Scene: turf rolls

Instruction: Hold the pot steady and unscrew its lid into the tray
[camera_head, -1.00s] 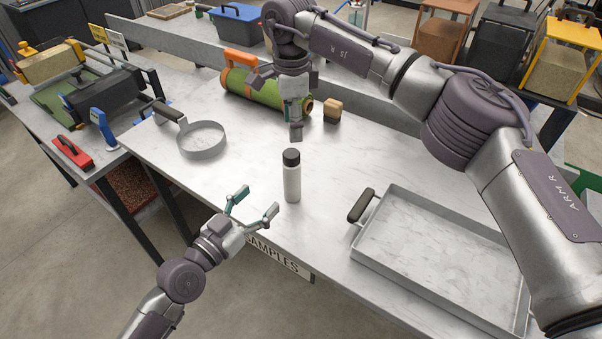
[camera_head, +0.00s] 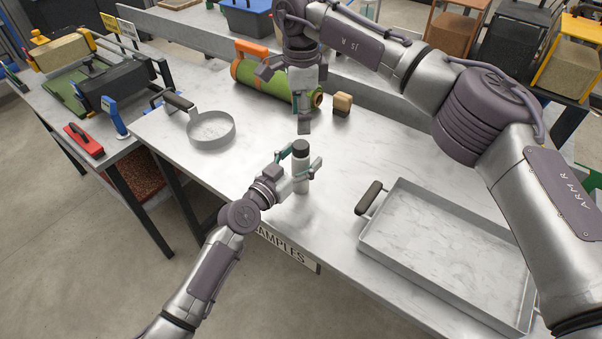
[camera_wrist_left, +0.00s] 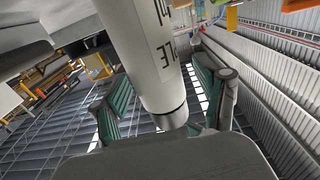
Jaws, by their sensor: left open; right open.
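The grey tray (camera_head: 372,251) with a black handle lies at the right of the bench and is empty.
A round grey pan (camera_head: 211,142) lies at the left. A green cylinder with an orange handle (camera_head: 262,84) and a small wooden block (camera_head: 342,104) are at the back. The bench (camera_head: 255,150) is clear around the pot.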

